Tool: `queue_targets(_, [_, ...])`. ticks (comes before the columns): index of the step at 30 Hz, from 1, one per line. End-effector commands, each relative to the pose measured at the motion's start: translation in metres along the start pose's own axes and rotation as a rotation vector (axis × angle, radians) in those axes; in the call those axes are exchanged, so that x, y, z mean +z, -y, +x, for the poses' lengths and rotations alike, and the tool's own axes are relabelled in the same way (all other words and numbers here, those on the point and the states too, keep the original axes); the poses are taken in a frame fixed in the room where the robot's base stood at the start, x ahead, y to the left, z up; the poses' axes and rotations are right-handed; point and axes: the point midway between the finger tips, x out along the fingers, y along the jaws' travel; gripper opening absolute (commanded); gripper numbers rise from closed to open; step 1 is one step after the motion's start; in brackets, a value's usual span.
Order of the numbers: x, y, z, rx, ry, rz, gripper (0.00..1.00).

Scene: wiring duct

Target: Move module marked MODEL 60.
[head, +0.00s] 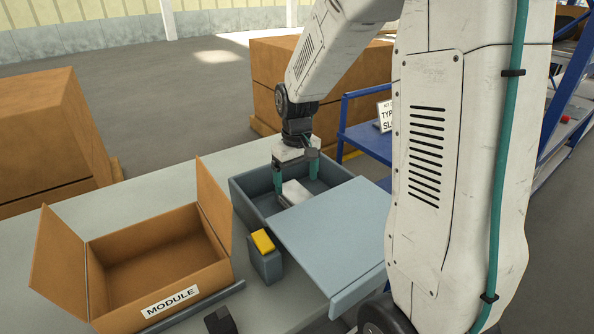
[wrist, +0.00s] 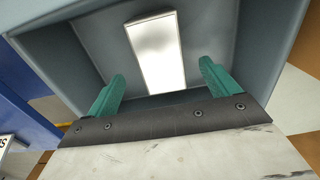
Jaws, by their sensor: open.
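A white module (head: 295,192) lies inside the grey-blue bin (head: 245,197). In the wrist view the white module (wrist: 156,50) lies flat on the floor of the bin (wrist: 55,52), beyond the fingertips. No marking can be read on it. My gripper (head: 309,172) is inside the bin's opening, above the module.
A grey-blue panel (head: 335,240) covers the bin's near right side. A grey block with a yellow top (head: 263,241) stands between box and bin. A small dark object (head: 220,321) is at the front. Large cartons (head: 45,140) stand behind the bench. A blue cart (head: 365,138) stands behind the bin.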

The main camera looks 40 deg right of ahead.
Motion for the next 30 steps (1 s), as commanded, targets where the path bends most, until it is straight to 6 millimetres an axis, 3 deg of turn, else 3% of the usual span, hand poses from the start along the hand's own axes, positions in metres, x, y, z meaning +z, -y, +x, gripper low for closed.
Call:
queue_targets(9, [0.001, 0.001, 0.046, -0.001, 0.004, 0.000, 0.87])
queue_targets(22, [0.000, 0.000, 0.056, 0.000, 0.001, 0.000, 0.87])
queue_targets(23, [0.000, 0.000, 0.056, 0.000, 0.001, 0.000, 0.84])
queue_targets(27, [0.000, 0.000, 0.056, 0.000, 0.001, 0.000, 0.46])
queue_targets(30, [0.000, 0.000, 0.056, 0.000, 0.001, 0.000, 0.24])
